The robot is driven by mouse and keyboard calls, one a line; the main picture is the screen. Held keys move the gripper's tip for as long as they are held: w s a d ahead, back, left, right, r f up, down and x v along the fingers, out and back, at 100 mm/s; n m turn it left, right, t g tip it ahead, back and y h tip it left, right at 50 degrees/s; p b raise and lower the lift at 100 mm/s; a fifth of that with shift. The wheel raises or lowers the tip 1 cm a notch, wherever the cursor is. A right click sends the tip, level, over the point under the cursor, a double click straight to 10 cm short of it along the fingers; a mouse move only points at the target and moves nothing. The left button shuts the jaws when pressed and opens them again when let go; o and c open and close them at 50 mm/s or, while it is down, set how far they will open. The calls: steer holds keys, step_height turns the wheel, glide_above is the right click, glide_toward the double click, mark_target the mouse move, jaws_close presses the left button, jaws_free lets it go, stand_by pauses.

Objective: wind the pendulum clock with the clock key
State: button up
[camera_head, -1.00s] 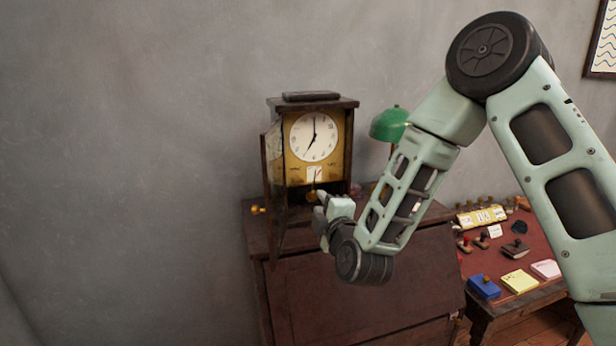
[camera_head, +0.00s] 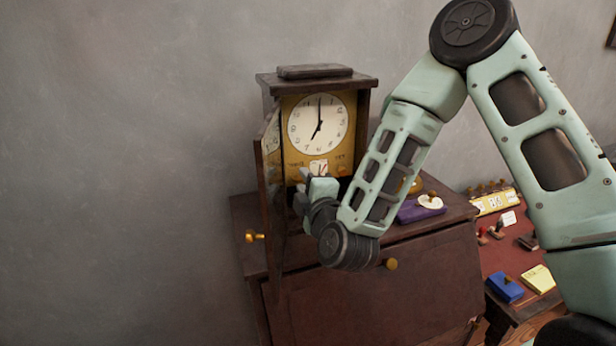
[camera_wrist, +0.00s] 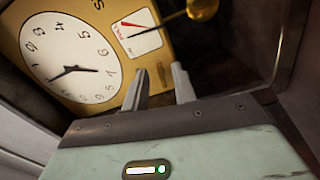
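The pendulum clock (camera_head: 317,122) stands on a dark wooden desk, with a white dial on a gold plate. Its front door (camera_head: 271,190) hangs open at the left. My gripper (camera_head: 305,192) is at the clock's opening, below the dial, its fingertips hard to make out in the head view. In the wrist view my gripper (camera_wrist: 161,70) has its two fingers apart, near the lower edge of the gold plate (camera_wrist: 112,20). A small brass-coloured piece shows between them. The gold pendulum bob (camera_wrist: 203,9) hangs beyond. I cannot make out the clock key for certain.
The wooden desk (camera_head: 430,285) has a brass knob (camera_head: 391,264). A purple object (camera_head: 421,210) lies on its top, right of the clock. A lower red-topped table (camera_head: 510,255) at the right holds a blue box (camera_head: 505,288) and stamps. Wall fills the left.

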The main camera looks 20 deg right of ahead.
jaws_close()
steer(key=shift+m+b, duration=0.3)
steer(key=shift+b, duration=0.5)
